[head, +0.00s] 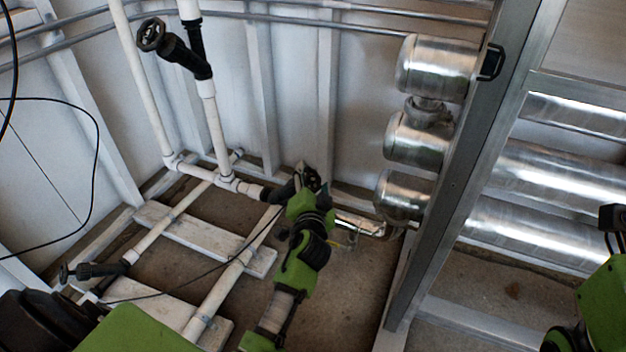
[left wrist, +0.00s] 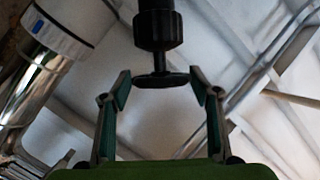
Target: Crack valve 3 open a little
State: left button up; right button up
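A black valve with a handwheel (left wrist: 162,80) is in the upper middle of the left wrist view, its body and stem pointing down toward my palm. My left gripper (left wrist: 160,88) is open, with one finger on each side of the wheel and a gap on both sides. In the head view my left gripper (head: 311,178) is at the black valve body (head: 283,191) on the low white pipe, and it hides the wheel. I see no number on this valve, so I cannot tell from a label that it is valve 3. My right gripper does not show.
Another black valve (head: 182,50) stands on the upright white pipe, and a third (head: 95,270) is low at the left. Shiny metal cylinders (head: 412,140) and a metal frame post (head: 455,180) are to the right. White pipes and boards cover the floor at left.

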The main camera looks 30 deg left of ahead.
aim_at(313, 181)
pick_arm(q)
notch_tip(313, 181, up, 10)
dwell(0.5)
dwell(0.4)
